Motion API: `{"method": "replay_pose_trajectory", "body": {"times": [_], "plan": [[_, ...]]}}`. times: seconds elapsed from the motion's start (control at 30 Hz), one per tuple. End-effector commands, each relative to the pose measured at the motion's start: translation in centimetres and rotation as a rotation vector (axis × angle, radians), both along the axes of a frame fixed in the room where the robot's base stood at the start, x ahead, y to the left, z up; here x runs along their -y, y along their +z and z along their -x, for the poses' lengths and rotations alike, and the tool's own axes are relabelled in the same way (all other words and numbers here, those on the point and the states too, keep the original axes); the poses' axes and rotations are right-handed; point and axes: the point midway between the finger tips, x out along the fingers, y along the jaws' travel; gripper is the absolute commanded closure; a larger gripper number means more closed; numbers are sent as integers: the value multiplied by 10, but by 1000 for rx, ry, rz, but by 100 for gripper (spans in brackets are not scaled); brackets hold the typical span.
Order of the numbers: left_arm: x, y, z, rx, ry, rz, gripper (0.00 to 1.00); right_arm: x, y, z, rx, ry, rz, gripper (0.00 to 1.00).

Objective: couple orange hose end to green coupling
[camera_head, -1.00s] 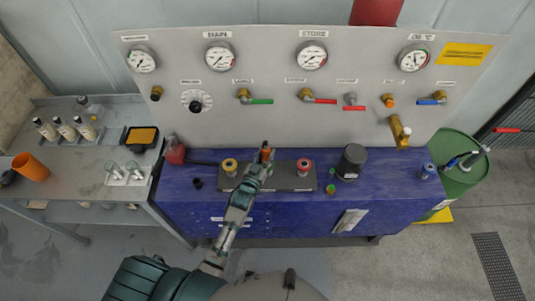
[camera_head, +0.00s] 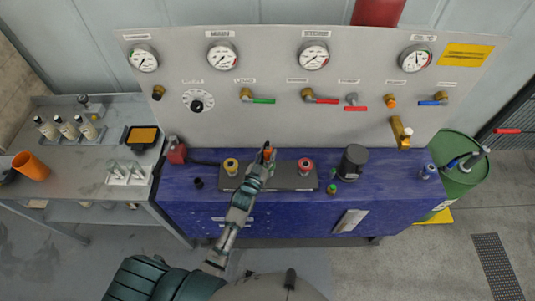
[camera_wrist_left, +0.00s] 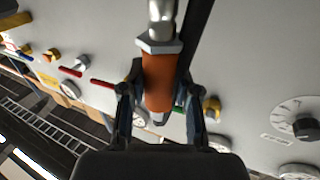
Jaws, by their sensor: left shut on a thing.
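My left gripper (camera_head: 267,156) is over the middle of the dark plate (camera_head: 290,183) on the blue bench. It is shut on the orange hose end (camera_wrist_left: 158,82), whose orange sleeve sits between the two fingers in the left wrist view. A metal hex collar and a silver stem extend from the sleeve toward the top of that view. A yellow-ringed coupling (camera_head: 231,166) stands left of the gripper and a red-ringed coupling (camera_head: 305,166) right of it. No green-ringed coupling shows clearly on the plate; my gripper and forearm cover its middle. My right gripper is out of view.
A small green piece (camera_head: 331,189) and a dark cylinder (camera_head: 352,162) are right of the plate. A red can (camera_head: 176,150) stands at the bench's left. The gauge panel (camera_head: 275,130) rises behind. A green drum (camera_head: 462,180) stands at the right.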

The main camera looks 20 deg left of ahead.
Motion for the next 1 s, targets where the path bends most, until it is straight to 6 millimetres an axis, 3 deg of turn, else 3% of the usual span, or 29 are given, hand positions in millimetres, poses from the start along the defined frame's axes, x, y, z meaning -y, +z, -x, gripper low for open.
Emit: {"method": "replay_pose_trajectory", "body": {"times": [0.03, 0.13, 0.17, 0.53, 1.0], "plan": [[0, -11, 2, -23, 0, -2, 67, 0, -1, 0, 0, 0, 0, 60], [0, -10, 2, -22, 0, -1, 42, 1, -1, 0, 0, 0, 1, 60], [0, -10, 2, -21, 0, 0, 40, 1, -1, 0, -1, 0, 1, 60], [0, -9, 8, -19, -1, 0, 40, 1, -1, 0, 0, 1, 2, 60], [-11, -10, 99, -22, -1, -1, 40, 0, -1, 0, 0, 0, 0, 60]]}}
